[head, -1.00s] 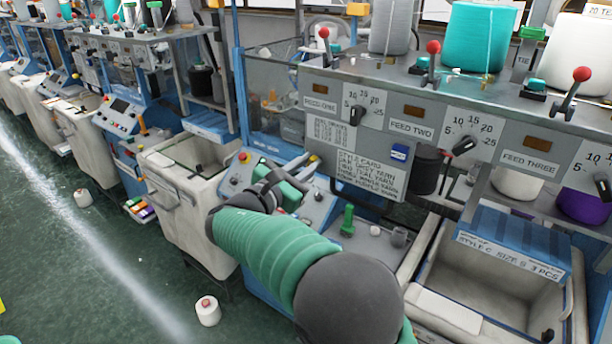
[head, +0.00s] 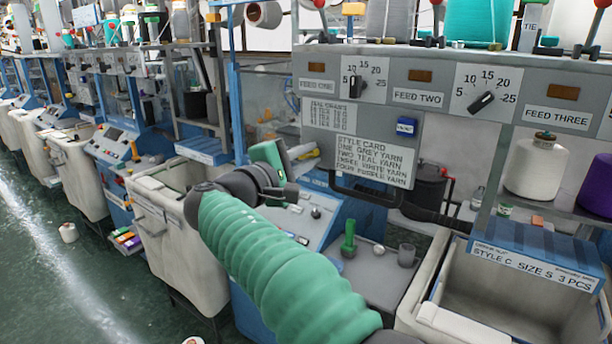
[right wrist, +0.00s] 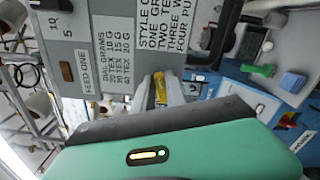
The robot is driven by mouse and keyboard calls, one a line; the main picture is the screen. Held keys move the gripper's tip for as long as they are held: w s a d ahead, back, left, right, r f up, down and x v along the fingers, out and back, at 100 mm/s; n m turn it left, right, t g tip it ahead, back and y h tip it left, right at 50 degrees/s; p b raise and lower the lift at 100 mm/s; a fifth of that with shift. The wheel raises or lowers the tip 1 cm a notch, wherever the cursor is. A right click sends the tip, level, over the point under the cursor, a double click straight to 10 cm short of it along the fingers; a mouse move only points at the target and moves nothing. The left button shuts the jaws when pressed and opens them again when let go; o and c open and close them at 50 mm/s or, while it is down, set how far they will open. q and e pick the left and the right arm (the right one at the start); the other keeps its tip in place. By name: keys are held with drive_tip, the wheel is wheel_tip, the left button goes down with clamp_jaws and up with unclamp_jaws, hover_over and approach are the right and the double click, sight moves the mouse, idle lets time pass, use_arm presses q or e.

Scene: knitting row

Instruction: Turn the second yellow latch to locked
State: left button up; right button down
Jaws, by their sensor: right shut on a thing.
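A yellow latch (right wrist: 160,88) shows in the right wrist view at the lower edge of the grey feed panel (right wrist: 105,45), between the two pale fingers. My right gripper (right wrist: 163,92) is shut on it. In the head view my right gripper (head: 290,158) is at the panel's lower left corner, with its green body (head: 268,157) to the left. A bit of yellow (head: 308,154) shows beside the fingers. The fingers hide much of the latch, and I cannot tell whether it is locked. No other yellow latch is clear. My left gripper is not in view.
A style card (head: 372,163) and a dark handle bar (head: 365,192) are right of the gripper. Dials, yarn cones (head: 535,165) and a bin (head: 520,305) are to the right.

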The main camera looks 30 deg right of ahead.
drive_tip(key=shift+f+m+b, duration=0.2)
drive_tip(key=shift+m+b, duration=1.8)
drive_tip(key=shift+b, duration=0.1)
drive_tip(key=c, duration=1.7)
unclamp_jaws()
drive_tip(key=shift+c, duration=0.2)
drive_tip(key=o, duration=0.4)
drive_tip(key=shift+w+d+f, duration=0.15)
drive_tip(key=shift+w, duration=0.1)
drive_tip(key=shift+s, duration=0.15)
drive_tip(key=shift+d, duration=0.1)
